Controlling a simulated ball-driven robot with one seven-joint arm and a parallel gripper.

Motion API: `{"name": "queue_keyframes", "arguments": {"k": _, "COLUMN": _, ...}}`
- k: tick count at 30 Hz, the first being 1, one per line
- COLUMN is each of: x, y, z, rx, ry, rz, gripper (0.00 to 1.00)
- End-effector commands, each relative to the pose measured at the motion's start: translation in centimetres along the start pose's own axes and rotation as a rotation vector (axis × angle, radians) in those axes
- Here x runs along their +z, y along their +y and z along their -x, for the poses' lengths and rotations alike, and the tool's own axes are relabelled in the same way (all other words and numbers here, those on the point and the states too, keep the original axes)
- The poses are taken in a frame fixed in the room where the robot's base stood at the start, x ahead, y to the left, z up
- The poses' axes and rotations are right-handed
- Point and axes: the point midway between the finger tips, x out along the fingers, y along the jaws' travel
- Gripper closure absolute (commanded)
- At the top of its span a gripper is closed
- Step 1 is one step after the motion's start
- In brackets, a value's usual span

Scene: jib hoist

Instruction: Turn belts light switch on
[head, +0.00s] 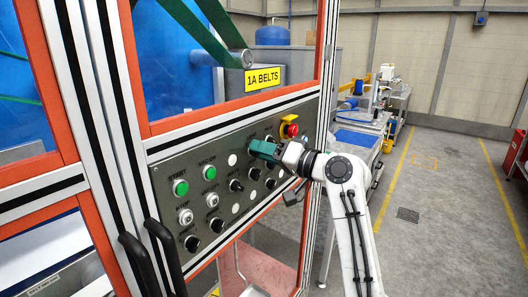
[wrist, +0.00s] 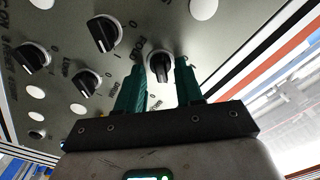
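A grey control panel (head: 225,190) carries several black rotary switches under a yellow "1A BELTS" sign (head: 262,78). My gripper (head: 262,150) is at the panel's upper right in the head view and hides what is behind it. In the wrist view my gripper (wrist: 160,75) is open, its green fingers on either side of one black rotary switch (wrist: 160,66). Gaps show between that switch and the fingers; contact cannot be told. Other black switches (wrist: 104,33) (wrist: 34,57) (wrist: 84,82) lie to the left. The small labels are too unclear to tell which is the light switch.
A red emergency stop (head: 290,130) on a yellow base sits just right of my gripper. Green buttons (head: 180,188) are at the panel's left. Black door handles (head: 165,255) stick out at lower left. Open floor (head: 430,210) lies to the right.

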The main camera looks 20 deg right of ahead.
Motion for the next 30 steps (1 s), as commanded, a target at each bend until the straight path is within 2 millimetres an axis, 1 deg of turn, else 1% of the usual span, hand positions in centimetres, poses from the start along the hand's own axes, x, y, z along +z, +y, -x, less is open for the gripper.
{"name": "queue_keyframes", "arguments": {"k": 1, "x": 0.0, "y": 0.0, "z": 0.0, "rx": 0.000, "ry": 0.000, "rz": 0.000, "gripper": 0.59}}
{"name": "queue_keyframes", "arguments": {"k": 3, "x": 0.0, "y": 0.0, "z": 0.0, "rx": 0.000, "ry": 0.000, "rz": 0.001, "gripper": 0.52}}
{"name": "queue_keyframes", "arguments": {"k": 4, "x": 0.0, "y": 0.0, "z": 0.0, "rx": 0.000, "ry": 0.000, "rz": 0.001, "gripper": 0.51}}
{"name": "queue_keyframes", "arguments": {"k": 11, "x": 0.0, "y": 0.0, "z": 0.1, "rx": -0.001, "ry": 0.000, "rz": 0.001, "gripper": 0.51}}
{"name": "queue_keyframes", "arguments": {"k": 14, "x": 0.1, "y": 0.1, "z": 0.7, "rx": 0.000, "ry": 0.001, "rz": 0.001, "gripper": 0.51}}
{"name": "queue_keyframes", "arguments": {"k": 17, "x": 0.1, "y": 0.2, "z": 2.1, "rx": 0.000, "ry": 0.002, "rz": 0.002, "gripper": 0.51}}
{"name": "queue_keyframes", "arguments": {"k": 24, "x": 0.1, "y": 0.3, "z": 6.8, "rx": 0.001, "ry": 0.003, "rz": 0.002, "gripper": 0.51}}
{"name": "queue_keyframes", "arguments": {"k": 30, "x": 0.0, "y": 0.1, "z": 9.7, "rx": 0.000, "ry": 0.003, "rz": 0.002, "gripper": 0.51}}
